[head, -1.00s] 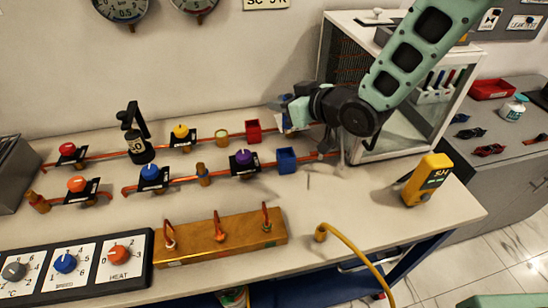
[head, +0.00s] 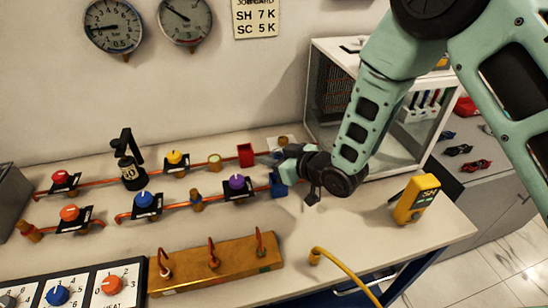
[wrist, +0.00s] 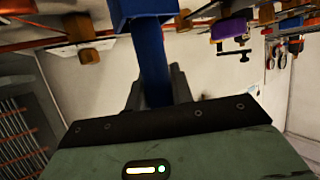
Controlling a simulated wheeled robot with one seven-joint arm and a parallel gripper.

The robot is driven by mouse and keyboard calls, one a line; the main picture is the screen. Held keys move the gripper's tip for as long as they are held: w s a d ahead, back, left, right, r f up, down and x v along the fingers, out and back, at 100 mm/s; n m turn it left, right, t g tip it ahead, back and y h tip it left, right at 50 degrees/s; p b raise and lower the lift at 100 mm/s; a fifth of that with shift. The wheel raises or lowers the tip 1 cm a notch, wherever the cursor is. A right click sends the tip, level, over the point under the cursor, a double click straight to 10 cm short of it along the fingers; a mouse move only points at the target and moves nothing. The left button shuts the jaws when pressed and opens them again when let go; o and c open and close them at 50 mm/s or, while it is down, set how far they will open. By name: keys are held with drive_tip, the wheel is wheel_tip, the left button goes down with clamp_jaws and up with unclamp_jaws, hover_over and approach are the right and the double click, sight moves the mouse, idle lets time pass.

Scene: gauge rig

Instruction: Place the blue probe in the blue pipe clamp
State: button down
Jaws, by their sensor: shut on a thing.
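The blue probe (wrist: 154,75) is a blue bar between my gripper's dark fingers in the wrist view. My gripper (wrist: 156,92) is shut on it. The blue pipe clamp (wrist: 142,12) is the blue block at the top edge of the wrist view, and the probe's far end meets it in the picture. I cannot tell whether the probe is inside it or only in line with it. In the head view the clamp (head: 279,188) shows on the front pipe line, partly covered by my gripper (head: 284,164). The probe is not clearly visible there.
A red clamp (head: 246,154) sits on the rear pipe just left of my gripper. A brass block (head: 215,266) with hooks, a yellow meter (head: 417,199) and a mesh-sided cabinet (head: 335,70) stand around.

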drive_tip(key=shift+f, duration=0.1)
drive_tip(key=shift+f, duration=0.15)
drive_tip(key=c, duration=1.2)
unclamp_jaws()
drive_tip(key=shift+c, duration=0.2)
drive_tip(key=shift+r, duration=0.25)
drive_tip(key=shift+s+d+r, duration=0.1)
drive_tip(key=shift+d, duration=0.05)
drive_tip(key=b+v, duration=0.3)
drive_tip(key=v, duration=0.9)
drive_tip(key=s+d+r+g+h, duration=0.2)
drive_tip(key=s+g+h, duration=0.1)
drive_tip(key=s, duration=0.4)
drive_tip(key=s+d+r+m+g+h, duration=0.1)
drive_tip(key=s+d+r+g+h, duration=0.1)
drive_tip(key=s, duration=0.6)
drive_tip(key=s+d+r+m+g+h, duration=0.1)
drive_tip(key=s+d+r+g+h, duration=0.1)
drive_tip(key=s, duration=0.6)
drive_tip(key=r+g+h, duration=0.1)
drive_tip(key=g+h, duration=0.1)
drive_tip(key=shift+d+h, duration=0.3)
